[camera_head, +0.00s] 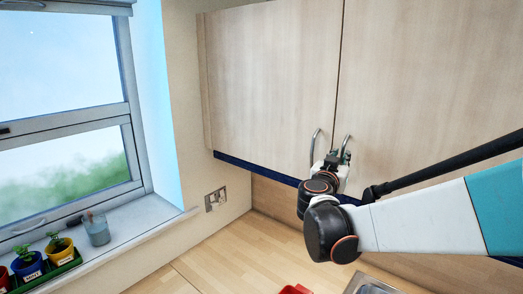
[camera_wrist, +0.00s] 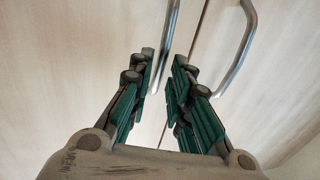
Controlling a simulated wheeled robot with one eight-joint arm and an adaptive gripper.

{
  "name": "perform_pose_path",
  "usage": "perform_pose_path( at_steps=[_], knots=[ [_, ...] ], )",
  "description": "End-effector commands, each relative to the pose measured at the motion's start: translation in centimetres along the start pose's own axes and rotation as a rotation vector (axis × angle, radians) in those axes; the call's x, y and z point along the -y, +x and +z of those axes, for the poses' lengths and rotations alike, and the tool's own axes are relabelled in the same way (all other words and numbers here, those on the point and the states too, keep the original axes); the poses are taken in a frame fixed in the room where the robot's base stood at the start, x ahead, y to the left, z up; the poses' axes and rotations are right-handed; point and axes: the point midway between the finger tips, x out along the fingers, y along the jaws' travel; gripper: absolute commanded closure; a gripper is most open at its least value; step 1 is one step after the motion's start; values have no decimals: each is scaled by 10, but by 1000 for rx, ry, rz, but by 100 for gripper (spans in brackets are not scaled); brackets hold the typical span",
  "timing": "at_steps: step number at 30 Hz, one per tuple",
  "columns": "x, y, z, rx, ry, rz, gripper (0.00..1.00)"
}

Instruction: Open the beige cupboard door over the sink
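Two pale beige wood cupboard doors hang side by side, the left door (camera_head: 270,85) and the right door (camera_head: 430,80), both closed with a thin seam between them. Each has a curved metal bar handle low beside the seam: the left handle (camera_head: 314,146) and the right handle (camera_head: 347,142). My gripper (camera_head: 338,160) is at the handles' lower ends. In the wrist view its fingers (camera_wrist: 164,60) are open. The left handle (camera_wrist: 171,40) runs down close to the left finger, and the right handle (camera_wrist: 242,45) lies outside the right finger. Contact cannot be told.
A metal sink edge (camera_head: 370,286) and a red object (camera_head: 296,289) show at the bottom by the wood worktop (camera_head: 225,255). A window (camera_head: 65,95) with potted plants (camera_head: 60,248) and a cup (camera_head: 97,229) on its sill is at left. A socket (camera_head: 215,199) is on the wall.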

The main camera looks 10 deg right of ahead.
Motion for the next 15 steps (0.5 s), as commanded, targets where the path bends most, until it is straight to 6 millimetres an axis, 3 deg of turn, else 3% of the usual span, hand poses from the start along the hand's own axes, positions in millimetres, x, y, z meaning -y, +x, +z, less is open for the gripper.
perform_pose_path(
  at_steps=[6, 15],
  knots=[
    [0, 28, -1, 0, 0, 0, 82],
    [0, 35, 0, 0, 0, -1, 82]
  ],
)
